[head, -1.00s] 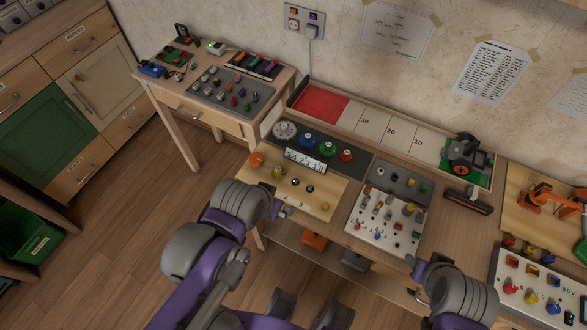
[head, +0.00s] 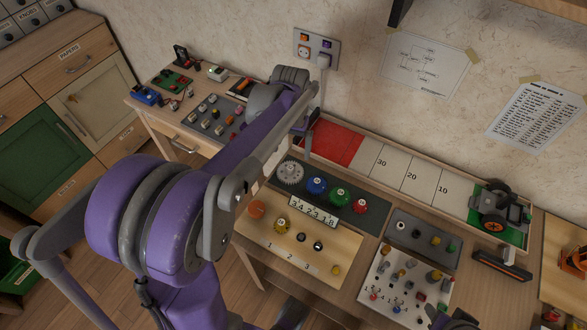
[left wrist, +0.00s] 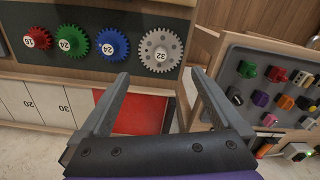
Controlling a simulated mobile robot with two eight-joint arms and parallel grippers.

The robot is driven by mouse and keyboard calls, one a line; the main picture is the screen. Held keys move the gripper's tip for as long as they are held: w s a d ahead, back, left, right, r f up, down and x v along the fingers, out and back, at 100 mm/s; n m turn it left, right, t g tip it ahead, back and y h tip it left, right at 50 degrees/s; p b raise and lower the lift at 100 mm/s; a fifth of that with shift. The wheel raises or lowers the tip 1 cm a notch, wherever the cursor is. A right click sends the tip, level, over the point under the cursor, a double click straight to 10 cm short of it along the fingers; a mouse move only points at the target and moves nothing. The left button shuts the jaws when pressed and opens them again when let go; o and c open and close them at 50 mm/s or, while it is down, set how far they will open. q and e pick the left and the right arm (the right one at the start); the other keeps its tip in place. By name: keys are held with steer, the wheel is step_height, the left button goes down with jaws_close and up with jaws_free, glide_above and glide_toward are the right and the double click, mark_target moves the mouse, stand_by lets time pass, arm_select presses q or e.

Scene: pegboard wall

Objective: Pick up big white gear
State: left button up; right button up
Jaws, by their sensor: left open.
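The big white gear (head: 290,173), marked 32, sits at the left end of a dark gear panel (head: 372,211). In the left wrist view the gear (left wrist: 160,51) is whole and unobstructed, just beyond the fingertips. My left gripper (head: 308,146) hangs above and behind the gear, near the wall, with its fingers partly hidden by my arm. In the left wrist view the left gripper (left wrist: 160,76) is open and empty, its fingers apart on either side of the gear's lower edge. Only a small part of my right arm shows at the bottom edge.
Blue (head: 316,185), green (head: 340,194) and red (head: 361,205) gears sit right of the white one. A numbered track with a red end (head: 333,141) runs behind the panel. A side table with a knob board (head: 212,120) stands left. A wall socket plate (head: 317,47) is close behind.

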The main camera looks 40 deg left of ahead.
mark_target(290, 167)
arm_select(q)
step_height(290, 167, down, 2)
steer(key=shift+s+f, duration=0.1)
steer(key=shift+f, duration=0.15)
arm_select(e)
steer(key=shift+s+f, duration=0.1)
steer(key=shift+f, duration=0.1)
arm_select(q)
step_height(290, 167, down, 6)
steer(key=shift+r+b, duration=0.1)
steer(key=shift+b, duration=0.2)
arm_select(e)
steer(key=shift+f, duration=0.2)
arm_select(q)
steer(key=c, duration=1)
